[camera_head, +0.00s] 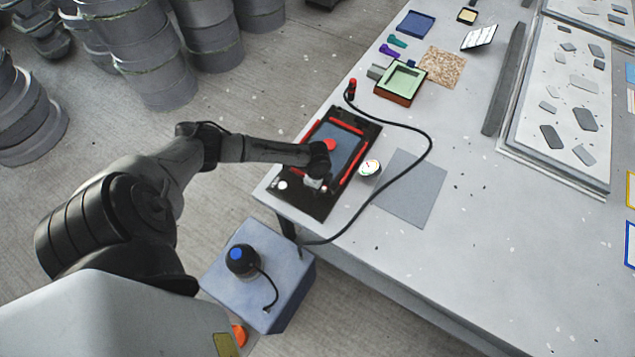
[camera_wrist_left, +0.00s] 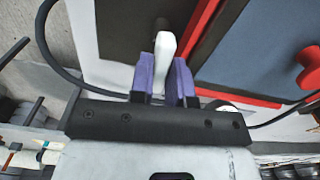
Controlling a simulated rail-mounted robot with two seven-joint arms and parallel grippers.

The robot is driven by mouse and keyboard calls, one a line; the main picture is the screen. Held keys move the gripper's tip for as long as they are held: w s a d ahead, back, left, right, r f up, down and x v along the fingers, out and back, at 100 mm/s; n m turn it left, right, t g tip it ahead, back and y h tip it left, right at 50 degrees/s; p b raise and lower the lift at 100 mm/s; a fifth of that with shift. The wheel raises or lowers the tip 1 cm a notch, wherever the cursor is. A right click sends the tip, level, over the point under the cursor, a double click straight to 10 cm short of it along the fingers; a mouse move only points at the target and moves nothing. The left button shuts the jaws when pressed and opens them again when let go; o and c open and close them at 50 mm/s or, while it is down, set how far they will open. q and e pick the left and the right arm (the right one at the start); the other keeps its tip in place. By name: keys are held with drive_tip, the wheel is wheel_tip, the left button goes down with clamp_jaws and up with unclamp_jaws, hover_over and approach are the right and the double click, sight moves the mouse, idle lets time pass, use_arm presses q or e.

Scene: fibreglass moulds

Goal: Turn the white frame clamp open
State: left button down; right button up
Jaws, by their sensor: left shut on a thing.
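The white frame clamp (camera_wrist_left: 163,47) shows in the left wrist view as a small white lever between the two purple fingers of my left gripper (camera_wrist_left: 164,68). The fingers are shut on it from both sides. In the head view my left gripper (camera_head: 316,183) is over the near end of a black board (camera_head: 357,128) with red bars and a blue-grey panel (camera_head: 340,150). The wrist hides most of the clamp there. A red knob (camera_wrist_left: 311,68) stands on the panel. My right gripper is in neither view.
A round gauge (camera_head: 369,168) stands right of the board, and a black cable (camera_head: 428,135) loops around it. A green-topped box (camera_head: 401,82) sits beyond. A grey sheet (camera_head: 412,188) lies flat. A blue box (camera_head: 260,275) stands by the table's near edge.

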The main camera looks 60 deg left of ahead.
use_arm(q)
drive_tip(key=shift+m, duration=0.7)
drive_tip(key=c, duration=1.1)
unclamp_jaws()
drive_tip(key=shift+r, duration=6.9)
